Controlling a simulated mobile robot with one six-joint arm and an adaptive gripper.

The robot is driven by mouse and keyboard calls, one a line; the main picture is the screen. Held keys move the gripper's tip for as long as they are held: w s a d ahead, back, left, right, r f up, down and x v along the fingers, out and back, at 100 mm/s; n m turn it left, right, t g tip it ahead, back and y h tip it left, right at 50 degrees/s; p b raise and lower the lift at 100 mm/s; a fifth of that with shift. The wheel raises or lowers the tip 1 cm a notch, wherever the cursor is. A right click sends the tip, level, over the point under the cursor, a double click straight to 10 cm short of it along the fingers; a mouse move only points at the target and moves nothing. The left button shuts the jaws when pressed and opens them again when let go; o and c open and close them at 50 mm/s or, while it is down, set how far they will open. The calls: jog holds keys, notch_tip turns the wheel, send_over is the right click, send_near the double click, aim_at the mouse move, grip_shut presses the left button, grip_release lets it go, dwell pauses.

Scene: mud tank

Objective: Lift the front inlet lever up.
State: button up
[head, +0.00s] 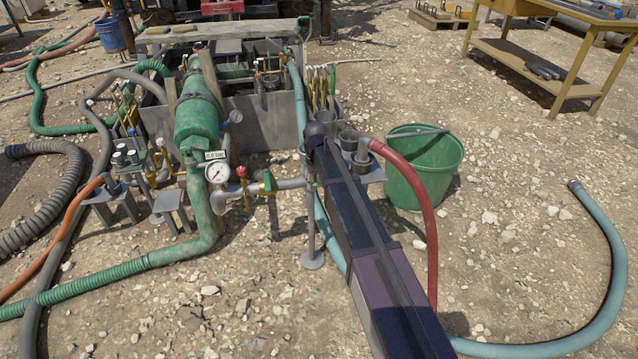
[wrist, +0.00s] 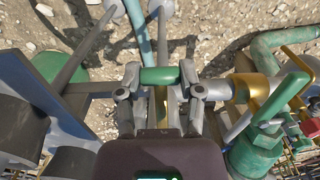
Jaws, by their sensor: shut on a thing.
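In the wrist view my gripper (wrist: 160,77) has its two grey fingers closed from left and right on the green grip of a lever (wrist: 160,75). A yellow stem shows just below the grip. The lever lies among grey pipes, and I take it as the front inlet lever, though no label shows. In the head view my dark arm reaches up to the tank's right front corner; its end hides my gripper and the held lever.
A second green lever (wrist: 282,98) and a green valve body stand to the right in the wrist view. In the head view a red hose (head: 418,200) and a green bucket (head: 425,165) are right of my arm. A pressure gauge (head: 217,172) stands left.

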jog(key=shift+s+d+r+p, duration=0.15)
jog(key=shift+r+p, duration=0.25)
jog(key=shift+r, duration=0.15)
dwell(0.4)
jog(key=shift+r+p, duration=0.75)
jog(key=shift+r, duration=0.05)
jog(key=shift+s+r+p, duration=0.1)
jog(key=shift+r+p, duration=0.15)
jog(key=shift+p, duration=0.05)
jog(key=shift+r+p, duration=0.35)
jog(key=shift+r, duration=0.05)
jog(key=shift+r+p, duration=0.6)
jog(key=shift+p, duration=0.05)
